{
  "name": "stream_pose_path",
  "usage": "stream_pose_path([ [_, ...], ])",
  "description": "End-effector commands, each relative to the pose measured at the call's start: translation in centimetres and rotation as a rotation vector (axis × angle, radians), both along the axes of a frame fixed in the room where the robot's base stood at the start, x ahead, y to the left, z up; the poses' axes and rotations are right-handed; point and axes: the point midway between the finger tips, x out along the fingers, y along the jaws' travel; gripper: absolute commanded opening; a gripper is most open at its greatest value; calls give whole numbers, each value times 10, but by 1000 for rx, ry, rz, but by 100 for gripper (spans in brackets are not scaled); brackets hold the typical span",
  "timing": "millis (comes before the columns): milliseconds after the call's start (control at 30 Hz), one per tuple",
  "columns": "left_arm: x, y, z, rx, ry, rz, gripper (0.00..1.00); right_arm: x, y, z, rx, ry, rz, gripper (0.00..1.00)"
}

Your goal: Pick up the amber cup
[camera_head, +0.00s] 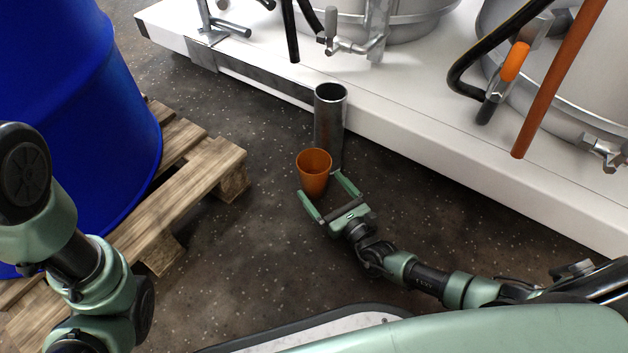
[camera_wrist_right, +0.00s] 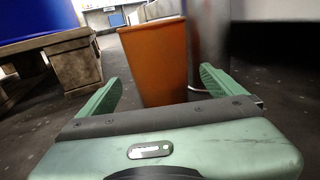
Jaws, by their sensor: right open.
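The amber cup (camera_head: 314,172) is an orange, tapered, open-topped cup, upright near the middle of the head view. What it rests on is hard to tell. It also shows large in the right wrist view (camera_wrist_right: 155,62), ahead of the jaws. My right gripper (camera_head: 324,198) is open, its two green fingers spread to either side of the cup's near side. In the right wrist view the right gripper (camera_wrist_right: 160,88) has nothing clamped between its fingers. My left arm shows at the left edge of the head view, but its gripper is out of view.
A grey metal cylinder (camera_head: 330,122) stands upright right behind the cup. A blue drum (camera_head: 75,110) stands on a wooden pallet (camera_head: 190,195) at left. A white platform (camera_head: 440,125) with steel tanks and hoses (camera_head: 500,75) is at the back right. Dark speckled floor (camera_head: 255,250) is clear nearer me.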

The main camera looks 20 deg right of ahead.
Motion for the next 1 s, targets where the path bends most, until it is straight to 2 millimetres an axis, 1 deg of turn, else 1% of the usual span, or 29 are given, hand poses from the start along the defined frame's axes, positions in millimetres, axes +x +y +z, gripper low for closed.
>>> stream_pose_path([
  [33,0,0,-9,0,1,0,0,9,2,-3,2,-3,-2,96],
  [100,0,0,-13,0,1,0,0,19,5,-3,2,-1,-1,96],
  [200,0,0,-16,0,1,0,0,28,7,-2,2,0,-1,96],
  [467,0,0,-16,0,1,0,0,30,8,0,1,1,-1,96],
  [567,0,0,-16,0,1,0,0,30,8,0,2,1,-1,71],
  [600,0,0,-16,1,1,1,0,30,8,0,2,1,-1,60],
  [667,0,0,-16,1,1,1,0,30,8,-1,2,1,-1,43],
  [700,0,0,-16,1,1,1,0,30,8,-1,1,2,-1,32],
  [733,0,0,-16,1,1,1,0,30,8,-1,1,2,-1,24],
  [767,0,0,-16,1,1,1,0,30,8,0,2,0,-2,19],
  [1000,0,0,-15,1,1,1,0,30,8,0,2,1,-2,19],
])
